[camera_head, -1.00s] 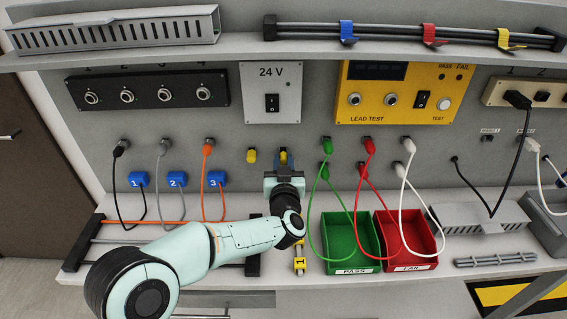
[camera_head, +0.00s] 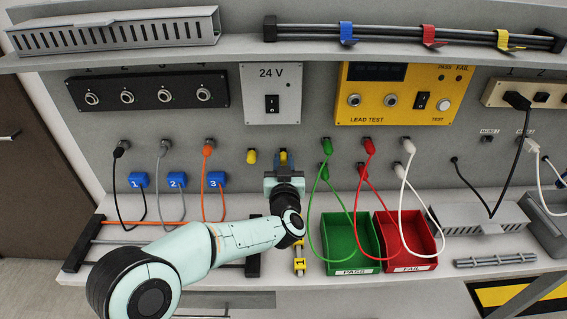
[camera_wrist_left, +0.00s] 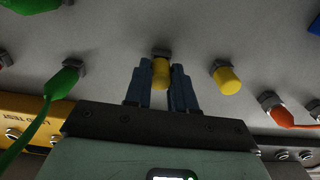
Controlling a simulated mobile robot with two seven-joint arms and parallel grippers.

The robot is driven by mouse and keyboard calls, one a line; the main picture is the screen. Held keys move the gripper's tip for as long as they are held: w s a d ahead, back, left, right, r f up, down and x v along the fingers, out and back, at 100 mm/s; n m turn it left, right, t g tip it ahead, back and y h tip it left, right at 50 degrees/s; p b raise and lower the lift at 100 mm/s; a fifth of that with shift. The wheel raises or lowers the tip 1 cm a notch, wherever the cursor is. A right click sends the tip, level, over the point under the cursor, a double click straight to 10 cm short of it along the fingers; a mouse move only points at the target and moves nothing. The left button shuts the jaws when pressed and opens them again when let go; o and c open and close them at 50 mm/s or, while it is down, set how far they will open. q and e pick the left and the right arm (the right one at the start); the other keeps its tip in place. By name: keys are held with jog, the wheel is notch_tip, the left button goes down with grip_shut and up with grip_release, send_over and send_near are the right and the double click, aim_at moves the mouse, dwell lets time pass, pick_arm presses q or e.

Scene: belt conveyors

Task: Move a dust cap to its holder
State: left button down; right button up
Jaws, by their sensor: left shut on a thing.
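A yellow dust cap (camera_wrist_left: 160,74) sits between the two fingers of my left gripper (camera_wrist_left: 161,82), against a grey fitting on the wall panel. In the head view my left gripper (camera_head: 283,160) is at the panel, and its fingers mostly hide that cap. My left gripper is shut on the cap. A second yellow cap (camera_head: 251,156) sits on the panel just left of the gripper. It also shows in the left wrist view (camera_wrist_left: 228,79), to the right of the fingers and apart from them. I cannot tell which fitting is the holder. My right gripper is not in view.
A green plug (camera_head: 326,146) with its cable hangs close to the right of the gripper. An orange lead (camera_head: 208,152) is to the left. The green bin (camera_head: 337,268) and red bin (camera_head: 437,238) stand below right. The 24 V box (camera_head: 271,92) is above.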

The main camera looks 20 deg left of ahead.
pick_arm(q)
jog(key=shift+w+a, duration=0.15)
jog(key=shift+w, duration=0.3)
jog(key=c, duration=0.9)
grip_release()
jog(key=shift+o, duration=0.2)
jog(key=shift+s, duration=0.1)
jog(key=b+v, duration=0.1)
jog(key=v, duration=1.2)
jog(key=shift+b, duration=0.3)
